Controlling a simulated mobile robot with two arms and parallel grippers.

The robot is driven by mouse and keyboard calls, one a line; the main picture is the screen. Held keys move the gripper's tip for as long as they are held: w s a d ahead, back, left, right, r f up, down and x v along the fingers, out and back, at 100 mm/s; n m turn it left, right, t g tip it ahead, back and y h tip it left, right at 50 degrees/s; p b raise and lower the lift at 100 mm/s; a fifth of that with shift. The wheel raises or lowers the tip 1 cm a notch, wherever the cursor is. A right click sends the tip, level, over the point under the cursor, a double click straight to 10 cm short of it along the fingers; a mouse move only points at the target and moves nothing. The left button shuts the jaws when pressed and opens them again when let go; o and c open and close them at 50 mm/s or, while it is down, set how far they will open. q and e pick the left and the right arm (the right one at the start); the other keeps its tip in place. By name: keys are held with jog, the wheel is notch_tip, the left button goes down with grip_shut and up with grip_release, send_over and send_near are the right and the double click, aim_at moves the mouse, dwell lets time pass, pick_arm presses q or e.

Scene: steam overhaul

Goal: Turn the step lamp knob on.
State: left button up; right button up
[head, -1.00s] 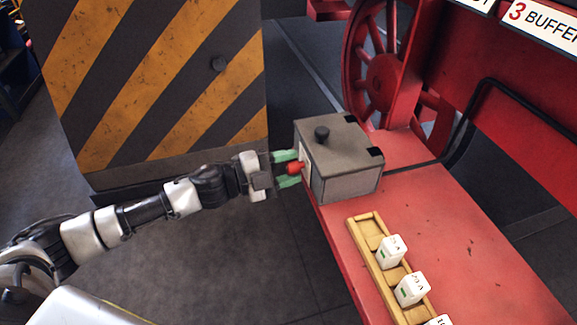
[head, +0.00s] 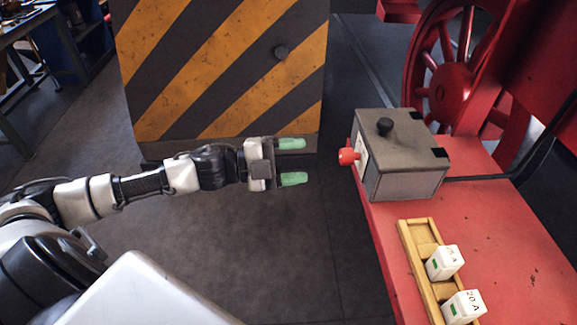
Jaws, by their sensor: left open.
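A red knob (head: 347,156) sticks out of the box's left face, beside a pale plate. My left gripper (head: 293,162) is to the left of the red knob, open and empty, with its two green fingertips pointing towards it. A clear gap separates the fingertips from the knob. My right gripper is not in view.
A wooden tray (head: 409,240) with white fuse blocks (head: 445,263) lies on the red running board (head: 505,240) in front of the box. A yellow-and-black striped panel (head: 225,65) stands behind my left arm. A red spoked wheel (head: 450,90) is behind the box. Open floor lies below the gripper.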

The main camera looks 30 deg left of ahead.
pick_arm(q)
jog(key=shift+s+a, duration=0.45)
jog(key=shift+a, duration=0.15)
